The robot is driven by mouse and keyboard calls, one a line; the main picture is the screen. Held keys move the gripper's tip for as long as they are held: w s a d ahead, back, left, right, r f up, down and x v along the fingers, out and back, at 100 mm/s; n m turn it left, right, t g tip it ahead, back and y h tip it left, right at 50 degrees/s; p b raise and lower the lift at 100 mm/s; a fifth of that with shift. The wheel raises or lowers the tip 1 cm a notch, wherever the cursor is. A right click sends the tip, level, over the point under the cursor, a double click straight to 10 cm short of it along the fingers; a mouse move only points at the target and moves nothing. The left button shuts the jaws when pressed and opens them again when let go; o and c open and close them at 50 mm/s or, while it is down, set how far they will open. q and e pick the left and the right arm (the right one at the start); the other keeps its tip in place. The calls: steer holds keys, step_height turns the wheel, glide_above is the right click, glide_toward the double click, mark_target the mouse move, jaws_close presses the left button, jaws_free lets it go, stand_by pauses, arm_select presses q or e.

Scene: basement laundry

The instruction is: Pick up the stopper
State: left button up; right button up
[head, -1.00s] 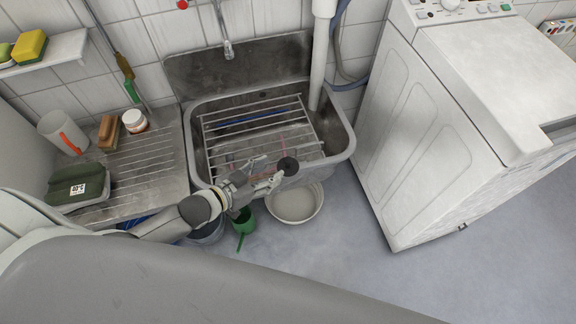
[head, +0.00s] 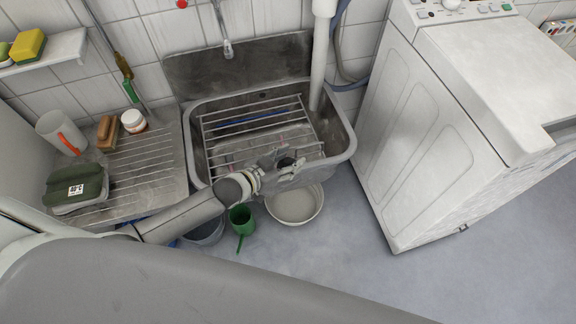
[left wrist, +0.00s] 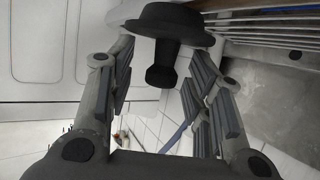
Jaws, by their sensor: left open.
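The stopper is a small black piece with a wide round disc and a narrower knob. In the head view the stopper (head: 286,161) shows at the front part of the sink, partly hidden by my left gripper (head: 291,164). In the left wrist view the stopper (left wrist: 168,28) is large, its knob pointing back between the fingers. My left gripper (left wrist: 160,75) is open, with a finger on each side of the knob and gaps visible. What the stopper rests on is hard to tell. My right gripper is not in view.
The metal sink (head: 344,150) holds a wire rack (head: 240,130). Below its front edge are a white basin (head: 296,207) and a green scoop (head: 241,217). A white washing machine (head: 430,130) stands at the right. The drainboard (head: 150,170) carries several items.

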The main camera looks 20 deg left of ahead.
arm_select(q)
steer(key=shift+c, duration=0.3)
steer(key=c, duration=1)
jaws_close()
steer(key=shift+r, duration=0.15)
